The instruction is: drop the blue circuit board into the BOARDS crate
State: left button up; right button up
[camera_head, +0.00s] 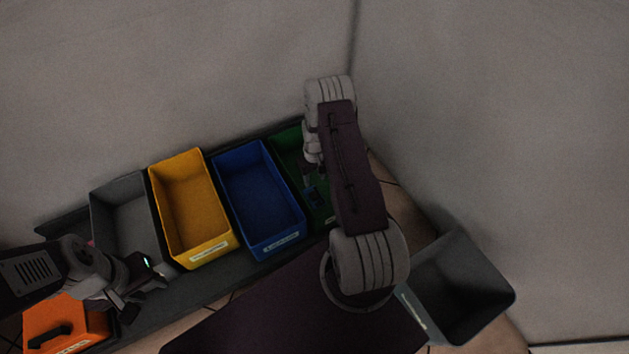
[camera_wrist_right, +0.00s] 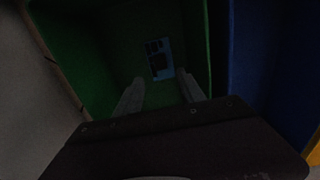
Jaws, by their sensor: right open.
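The blue circuit board (camera_wrist_right: 158,58) shows inside the green crate (camera_wrist_right: 190,20) in the right wrist view, just beyond the fingertips of my right gripper (camera_wrist_right: 160,78). The fingers are apart with nothing between them. In the head view the board (camera_head: 317,196) is a small blue patch within the green crate (camera_head: 289,158), partly hidden by my right arm. Whether the board lies flat on the crate floor is too dark to tell. The green crate's label is mostly hidden, so I cannot read it. My left gripper (camera_head: 150,284) is at the lower left, over the dark shelf.
A blue crate (camera_head: 260,242) stands beside the green one, then a yellow crate (camera_head: 208,256) and a grey crate (camera_head: 106,206). An orange box (camera_head: 84,325) with a black handle is at lower left. A grey bin (camera_head: 490,308) stands at lower right. Walls rise behind.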

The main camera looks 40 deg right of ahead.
jog(key=s+a+r, duration=0.1)
jog(key=a+r, duration=0.4)
jog(key=r, duration=0.3)
jog(key=s+a+r, duration=0.2)
jog(key=a+r, duration=0.2)
jog(key=r, duration=0.5)
jog(key=s+a+r+n+t, duration=0.1)
jog(key=s+a+r, duration=0.7)
jog(key=s, duration=0.4)
jog(key=shift+a+p, duration=0.25)
jog(key=shift+p, duration=0.2)
jog(key=shift+r, duration=0.1)
